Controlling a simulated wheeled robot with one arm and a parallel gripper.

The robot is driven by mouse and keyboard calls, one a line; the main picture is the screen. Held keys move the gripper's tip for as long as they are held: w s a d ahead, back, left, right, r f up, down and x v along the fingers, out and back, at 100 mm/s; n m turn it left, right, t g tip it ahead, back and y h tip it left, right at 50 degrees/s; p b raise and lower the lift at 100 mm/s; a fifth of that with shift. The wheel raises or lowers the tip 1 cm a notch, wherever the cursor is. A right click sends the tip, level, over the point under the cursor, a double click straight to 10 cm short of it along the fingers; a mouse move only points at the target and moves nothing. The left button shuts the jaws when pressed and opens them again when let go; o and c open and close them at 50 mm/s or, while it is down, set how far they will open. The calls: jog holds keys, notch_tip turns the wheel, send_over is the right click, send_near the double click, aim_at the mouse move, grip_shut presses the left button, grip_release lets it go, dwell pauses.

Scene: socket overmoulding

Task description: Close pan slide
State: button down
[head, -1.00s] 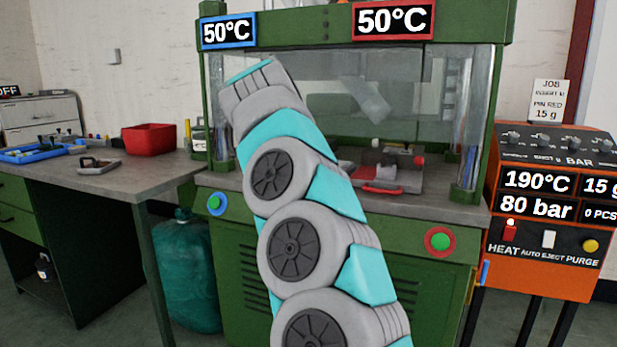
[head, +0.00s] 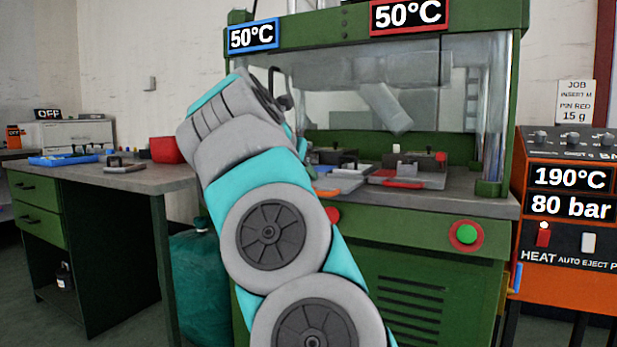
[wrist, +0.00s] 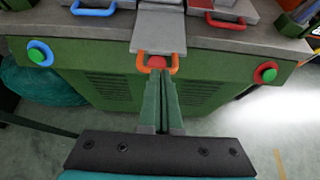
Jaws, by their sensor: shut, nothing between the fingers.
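The pan slide, a grey plate (wrist: 158,33) with an orange handle (wrist: 176,64), juts out over the front edge of the press bench in the wrist view. In the head view its orange handle (head: 326,193) shows just right of my arm. My gripper (wrist: 160,78) is shut and empty. Its long green fingers point at the orange handle, with the tips just short of it or at it; I cannot tell if they touch. A red knob (wrist: 157,62) shows within the handle's loop. In the head view my arm hides the gripper.
A red-handled slide (wrist: 225,20) lies to the right and a blue handle (wrist: 93,9) to the left. A blue-ringed button (wrist: 40,53) and a red-ringed green button (wrist: 265,73) sit on the press front. The glass guard (head: 400,90) is above the bench.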

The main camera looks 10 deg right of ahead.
aim_at(326, 190)
jog(key=x, duration=0.8)
jog(key=shift+p, duration=0.3)
